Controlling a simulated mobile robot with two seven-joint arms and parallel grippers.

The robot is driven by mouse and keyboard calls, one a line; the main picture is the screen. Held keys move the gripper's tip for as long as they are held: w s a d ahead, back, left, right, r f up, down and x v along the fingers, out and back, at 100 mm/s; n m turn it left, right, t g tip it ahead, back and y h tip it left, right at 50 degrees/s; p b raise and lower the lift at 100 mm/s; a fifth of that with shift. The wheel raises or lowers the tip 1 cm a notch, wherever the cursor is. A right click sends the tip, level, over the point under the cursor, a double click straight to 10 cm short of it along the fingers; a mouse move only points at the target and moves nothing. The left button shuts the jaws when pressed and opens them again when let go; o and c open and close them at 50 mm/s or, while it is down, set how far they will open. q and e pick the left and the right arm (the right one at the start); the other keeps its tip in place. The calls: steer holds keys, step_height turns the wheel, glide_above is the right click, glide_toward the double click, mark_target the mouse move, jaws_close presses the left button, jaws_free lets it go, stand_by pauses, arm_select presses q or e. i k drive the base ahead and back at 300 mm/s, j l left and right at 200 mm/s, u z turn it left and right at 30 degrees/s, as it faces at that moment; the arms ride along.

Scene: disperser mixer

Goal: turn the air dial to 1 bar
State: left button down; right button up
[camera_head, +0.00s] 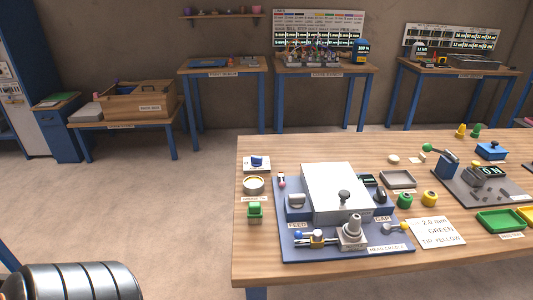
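I cannot pick out a dial marked for air or a bar reading at this size. On the wooden table, a blue base plate (300,246) carries a white box-shaped machine (330,184) with a dark knob (344,196) near its front. A grey knob (296,200) sits at its left above a FEED label, and a dark round part (380,195) at its right above a GAP label. A small blue knob (257,161) stands on a white plate at the table's back left. Neither gripper is in view.
Right of the machine are a grey tray (398,179), green and yellow rings, a note card (437,232), a device with a display (487,172) and a green tray (500,220). Open floor (180,220) lies left of the table. Other benches line the back wall.

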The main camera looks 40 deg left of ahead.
mark_target(255, 161)
steer(key=u, duration=1.55)
steer(key=i+j+z, duration=0.2)
steer(key=j, duration=0.2)
steer(key=i+j+z, duration=0.15)
steer(key=j, duration=0.3)
steer(key=j+z, duration=0.2)
steer(key=j, duration=0.2)
steer(key=i+j+z, duration=0.15)
steer(key=j, duration=0.35)
